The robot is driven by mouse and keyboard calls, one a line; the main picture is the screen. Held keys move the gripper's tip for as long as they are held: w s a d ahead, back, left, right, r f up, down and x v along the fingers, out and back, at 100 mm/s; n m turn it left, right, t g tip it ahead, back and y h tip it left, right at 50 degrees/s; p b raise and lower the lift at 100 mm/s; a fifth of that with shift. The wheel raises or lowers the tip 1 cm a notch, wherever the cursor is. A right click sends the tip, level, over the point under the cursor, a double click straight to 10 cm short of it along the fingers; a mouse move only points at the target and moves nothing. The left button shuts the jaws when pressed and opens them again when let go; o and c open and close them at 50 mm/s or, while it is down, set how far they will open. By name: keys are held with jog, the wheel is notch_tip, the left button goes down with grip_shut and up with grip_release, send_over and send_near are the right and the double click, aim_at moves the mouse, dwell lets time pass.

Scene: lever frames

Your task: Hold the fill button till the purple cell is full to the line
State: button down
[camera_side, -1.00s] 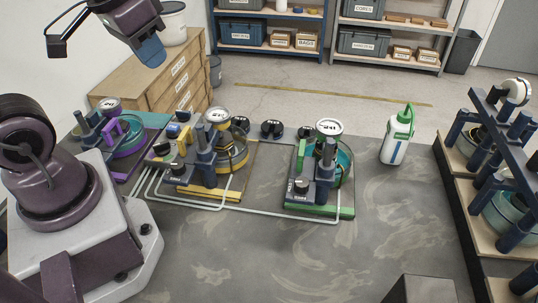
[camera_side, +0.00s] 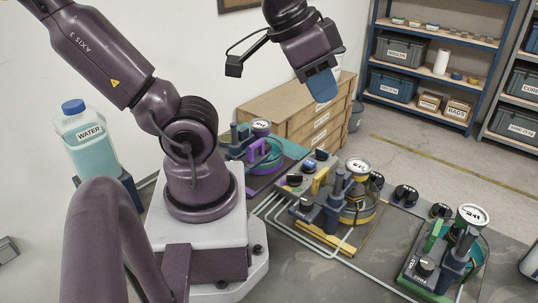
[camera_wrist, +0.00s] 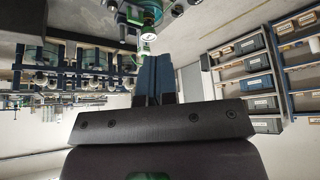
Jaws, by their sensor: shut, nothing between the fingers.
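The purple cell (camera_side: 265,157) stands on a purple-edged base at the far end of the row, with a purple bracket and a round clear vessel holding teal fluid. Its fill line and level are too small to read. A small control box with a blue button (camera_side: 309,165) sits just right of it; I cannot tell whether this is the fill button. My gripper (camera_side: 322,88) is shut and empty, high above the bench and up and right of the purple cell. Its blue fingers (camera_wrist: 157,65) are together in the wrist view.
A yellow cell (camera_side: 357,205) and a green cell (camera_side: 447,257) stand to the right, joined by pale pipes along the bench. A water tank (camera_side: 87,140) stands at the left. A wooden drawer cabinet (camera_side: 300,112) and shelves (camera_side: 435,60) are behind. The air around my gripper is clear.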

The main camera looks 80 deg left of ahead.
jog(key=w+a+f+n+g, duration=0.2)
jog(key=a+f+n+g, duration=0.1)
jog(key=a+f, duration=0.15)
jog(key=m+g, duration=0.3)
jog(key=m, duration=0.9)
send_over(309, 162)
notch_tip(309, 162, down, 11)
jog(key=shift+w+a+r, duration=0.1)
jog(key=shift+w+r, duration=0.05)
jog(key=shift+r, duration=0.05)
notch_tip(309, 162, down, 14)
jog(key=shift+f, duration=0.1)
